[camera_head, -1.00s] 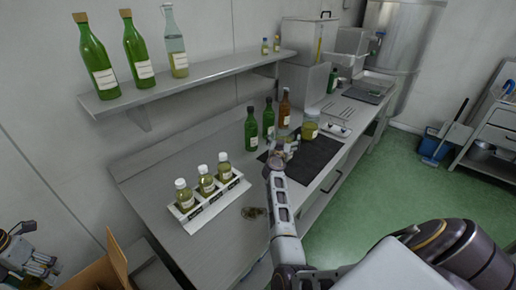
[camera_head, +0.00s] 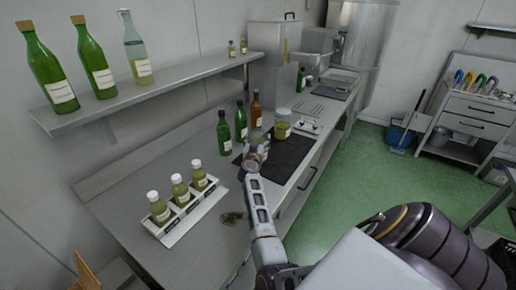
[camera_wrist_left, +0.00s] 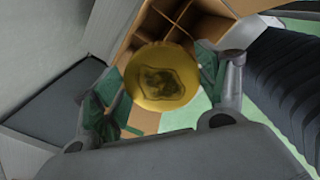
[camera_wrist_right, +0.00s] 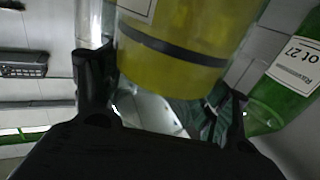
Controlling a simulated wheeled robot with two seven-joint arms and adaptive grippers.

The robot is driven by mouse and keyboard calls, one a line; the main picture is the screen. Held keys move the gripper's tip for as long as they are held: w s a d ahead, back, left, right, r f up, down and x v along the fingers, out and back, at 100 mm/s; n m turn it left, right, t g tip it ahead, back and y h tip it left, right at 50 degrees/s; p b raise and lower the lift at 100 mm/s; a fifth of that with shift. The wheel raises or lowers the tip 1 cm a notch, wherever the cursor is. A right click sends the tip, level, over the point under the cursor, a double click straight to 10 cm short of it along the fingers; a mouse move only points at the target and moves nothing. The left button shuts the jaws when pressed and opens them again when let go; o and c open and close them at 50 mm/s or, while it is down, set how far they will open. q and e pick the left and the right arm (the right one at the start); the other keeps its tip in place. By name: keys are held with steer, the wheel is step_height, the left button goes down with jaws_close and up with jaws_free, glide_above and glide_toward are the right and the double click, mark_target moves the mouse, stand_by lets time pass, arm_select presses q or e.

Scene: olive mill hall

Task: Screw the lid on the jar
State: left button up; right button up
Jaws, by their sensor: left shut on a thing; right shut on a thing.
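The gold lid (camera_wrist_left: 162,77) with a dark emblem is between the fingers of my left gripper (camera_wrist_left: 163,90), which is shut on it. It hangs above a divided cardboard box, seen in the left wrist view. My left gripper is outside the head view. The jar (camera_head: 282,128), with yellow-green contents and a label, stands upright at the dark mat (camera_head: 290,158). My right gripper (camera_head: 265,146) is shut on it from the near side. The right wrist view shows the jar (camera_wrist_right: 180,50) between the fingers. Its contact points are partly hidden.
A white rack (camera_head: 188,218) with three small bottles stands on the steel counter (camera_head: 130,185). Green bottles (camera_head: 223,133) and a brown bottle (camera_head: 256,110) stand close left of the jar. The wall shelf (camera_head: 150,95) holds tall bottles. The cardboard box (camera_wrist_left: 195,25) lies below the lid.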

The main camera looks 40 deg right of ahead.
arm_select(q)
steer(key=shift+r, duration=0.3)
arm_select(e)
steer(key=shift+r, duration=0.55)
arm_select(q)
steer(key=shift+r+p, duration=2.7)
steer(key=shift+p, duration=0.25)
arm_select(e)
step_height(320, 180, up, 9)
arm_select(q)
steer(key=shift+r, duration=0.1)
arm_select(e)
steer(key=shift+r, duration=0.1)
